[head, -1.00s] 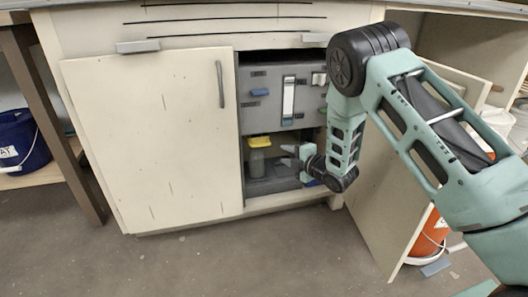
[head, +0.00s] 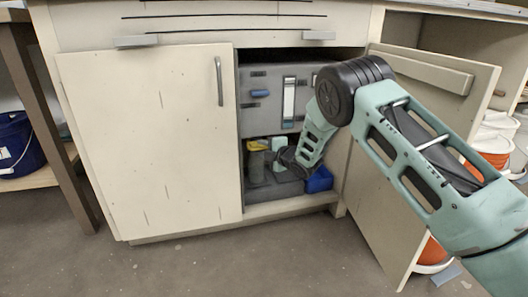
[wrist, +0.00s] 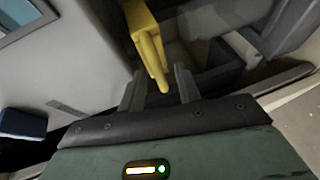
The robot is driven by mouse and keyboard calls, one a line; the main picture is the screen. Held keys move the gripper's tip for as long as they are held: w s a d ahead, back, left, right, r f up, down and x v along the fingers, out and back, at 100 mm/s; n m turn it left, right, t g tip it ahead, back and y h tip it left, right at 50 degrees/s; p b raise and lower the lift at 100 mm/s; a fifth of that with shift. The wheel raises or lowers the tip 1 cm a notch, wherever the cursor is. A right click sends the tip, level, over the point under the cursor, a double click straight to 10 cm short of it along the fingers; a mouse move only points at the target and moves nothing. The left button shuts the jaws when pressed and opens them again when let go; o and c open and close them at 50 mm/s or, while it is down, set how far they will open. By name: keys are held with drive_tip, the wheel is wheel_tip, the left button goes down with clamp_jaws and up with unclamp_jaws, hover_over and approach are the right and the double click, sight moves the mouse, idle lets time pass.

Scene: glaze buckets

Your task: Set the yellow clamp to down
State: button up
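The yellow clamp (head: 257,147) is inside the open right side of the cabinet, low on the left, above a dull upright body. My gripper (head: 273,155) is just right of it, reaching in from the right. In the wrist view the clamp (wrist: 147,35) is a yellow bar with a narrow end pointing toward my gripper (wrist: 159,88). The narrow end lies between the two dark fingers, which stand apart and look open. Gaps show beside it, though contact cannot be told. My wrist hides part of the clamp's surroundings in the head view.
A grey panel (head: 268,118) with a blue handle (head: 260,93) and a pale strip (head: 289,98) is above the clamp. A blue box (head: 319,180) sits on the cabinet floor. The closed left door (head: 150,140) and open right door (head: 385,200) flank the opening.

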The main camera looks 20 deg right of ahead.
clamp_jaws()
wheel_tip(320, 180, down, 7)
drive_tip(key=b, duration=0.2)
drive_tip(key=shift+r, duration=0.2)
drive_tip(key=shift+s, duration=0.1)
drive_tip(key=shift+c, duration=0.2)
unclamp_jaws()
drive_tip(key=shift+f, duration=0.15)
drive_tip(key=shift+o, duration=0.2)
